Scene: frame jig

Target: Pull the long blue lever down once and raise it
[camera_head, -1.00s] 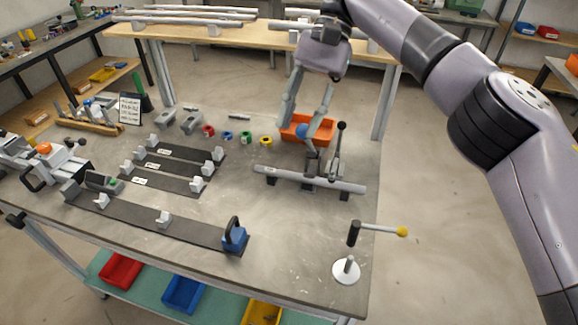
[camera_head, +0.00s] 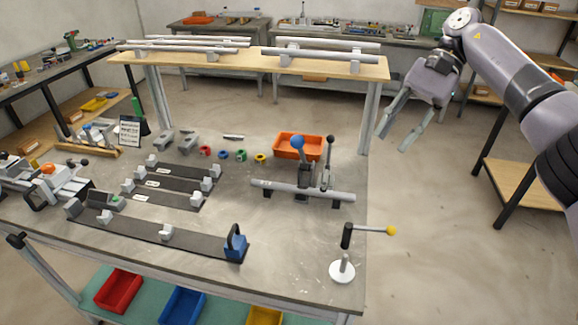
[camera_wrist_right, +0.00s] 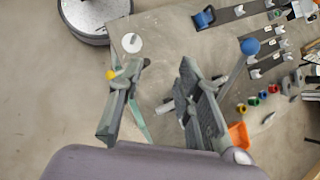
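The lever with the blue ball knob (camera_head: 298,142) stands nearly upright on the grey bar fixture (camera_head: 285,190) at the right part of the table. Its blue ball also shows in the right wrist view (camera_wrist_right: 250,46), to the right of the fingers. A second lever with a black knob (camera_head: 329,141) stands beside it. My right gripper (camera_head: 393,143) is open and empty, in the air to the right of the levers and clear of them. In the right wrist view its two fingers (camera_wrist_right: 165,66) are spread with nothing between them. My left gripper is in no view.
An orange bin (camera_head: 282,152) sits behind the fixture. A crank with a yellow knob (camera_head: 391,230) and a white round base (camera_head: 342,271) are at the front right corner. Several coloured rings (camera_head: 223,155) lie left of the bin. Open floor lies right of the table.

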